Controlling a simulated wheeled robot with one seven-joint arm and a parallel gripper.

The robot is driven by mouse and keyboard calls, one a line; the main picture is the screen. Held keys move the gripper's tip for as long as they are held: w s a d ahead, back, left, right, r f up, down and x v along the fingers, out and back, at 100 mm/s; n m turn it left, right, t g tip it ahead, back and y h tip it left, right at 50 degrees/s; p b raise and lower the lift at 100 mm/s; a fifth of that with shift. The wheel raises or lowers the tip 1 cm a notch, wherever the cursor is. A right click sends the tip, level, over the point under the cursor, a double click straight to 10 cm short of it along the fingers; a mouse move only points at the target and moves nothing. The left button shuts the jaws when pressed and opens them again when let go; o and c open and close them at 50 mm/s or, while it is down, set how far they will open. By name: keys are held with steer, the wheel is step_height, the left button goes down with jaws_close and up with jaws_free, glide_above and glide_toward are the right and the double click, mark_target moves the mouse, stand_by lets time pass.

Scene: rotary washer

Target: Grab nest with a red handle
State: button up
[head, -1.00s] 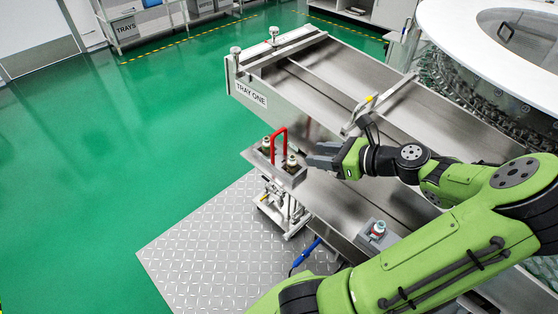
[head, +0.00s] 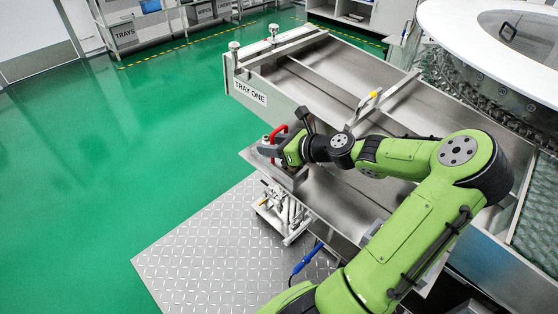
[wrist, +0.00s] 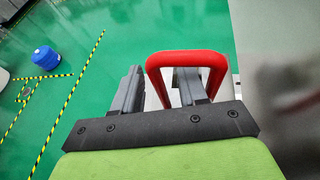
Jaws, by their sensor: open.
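The nest (head: 287,178) is a grey block on a metal stand, with a red arched handle (head: 279,132) on top. My gripper (head: 267,149) is at the nest, low beside the handle, and my wrist hides much of the block in the head view. In the wrist view the red handle (wrist: 188,58) stands just beyond my open gripper (wrist: 160,80). One finger shows inside the arch and the other outside its left leg, so that leg appears between the fingers. Contact cannot be told.
A long metal tray housing labelled TRAY ONE (head: 250,92) lies behind my gripper, with a yellow-tipped lever (head: 372,95) on it. A ridged metal floor plate (head: 215,245) lies in front. Green floor (head: 130,150) is free at the left. A blue drum (wrist: 45,57) is far off.

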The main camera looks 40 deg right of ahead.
steer(key=shift+s, duration=0.15)
steer(key=shift+c, duration=0.6)
jaws_close()
stand_by(0.6)
